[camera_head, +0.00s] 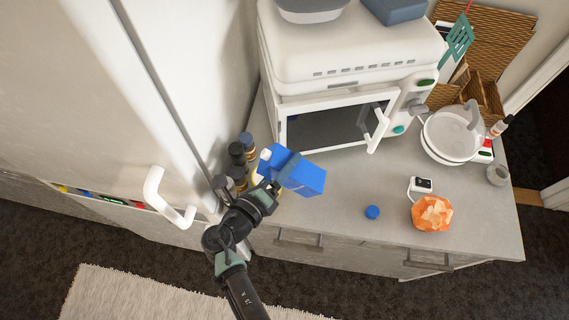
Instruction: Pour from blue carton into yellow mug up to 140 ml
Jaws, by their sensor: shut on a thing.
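The blue carton (301,175) is tilted over on its side above the left part of the counter, its white spout (266,154) at the upper left. My gripper (272,188) is shut on the carton at its lower left side. A small pale yellow patch (257,181) shows between the carton and my gripper; it may be the yellow mug, but most of it is hidden. I cannot tell whether liquid is flowing or how full the mug is.
Dark bottles (238,152) stand close to the left of the carton. A white microwave (345,95) with its door ajar stands behind. The counter between is clear.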

